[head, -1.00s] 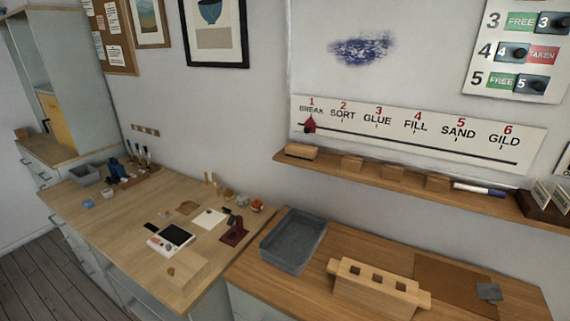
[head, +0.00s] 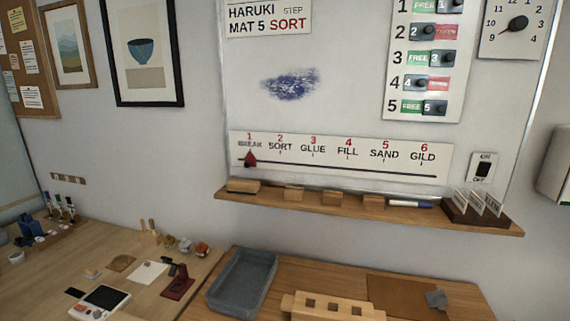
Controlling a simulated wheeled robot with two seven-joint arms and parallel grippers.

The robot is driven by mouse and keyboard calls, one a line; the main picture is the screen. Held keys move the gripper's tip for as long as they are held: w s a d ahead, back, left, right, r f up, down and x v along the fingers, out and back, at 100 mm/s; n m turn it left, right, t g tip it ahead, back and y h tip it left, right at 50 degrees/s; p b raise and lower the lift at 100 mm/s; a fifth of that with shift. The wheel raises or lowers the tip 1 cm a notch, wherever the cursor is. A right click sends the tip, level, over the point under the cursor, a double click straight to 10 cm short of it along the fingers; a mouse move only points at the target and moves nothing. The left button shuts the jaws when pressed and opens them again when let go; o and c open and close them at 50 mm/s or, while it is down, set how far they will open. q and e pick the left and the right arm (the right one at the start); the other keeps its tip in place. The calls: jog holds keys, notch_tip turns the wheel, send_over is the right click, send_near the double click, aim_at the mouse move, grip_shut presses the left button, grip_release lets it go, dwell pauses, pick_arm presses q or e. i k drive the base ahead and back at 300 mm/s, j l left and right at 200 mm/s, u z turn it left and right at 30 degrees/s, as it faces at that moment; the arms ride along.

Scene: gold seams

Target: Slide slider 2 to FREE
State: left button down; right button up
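Slider 4 (head: 413,83) also sits left with red showing. Slider 3 (head: 440,58) and slider 5 (head: 435,107) sit right, with green FREE labels showing. Slider 1 (head: 450,6) is at the top edge, also right beside a green FREE label. Neither of my grippers is in view.
A wooden ledge (head: 330,207) under the board holds wooden blocks, a marker (head: 397,204) and a card holder (head: 476,212). Below, a grey tray (head: 212,297) and a wooden rack (head: 335,307) stand on the counter. A dial (head: 515,25) hangs right of the panel.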

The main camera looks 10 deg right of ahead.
aim_at(424, 31)
jog(key=z, duration=1.35)
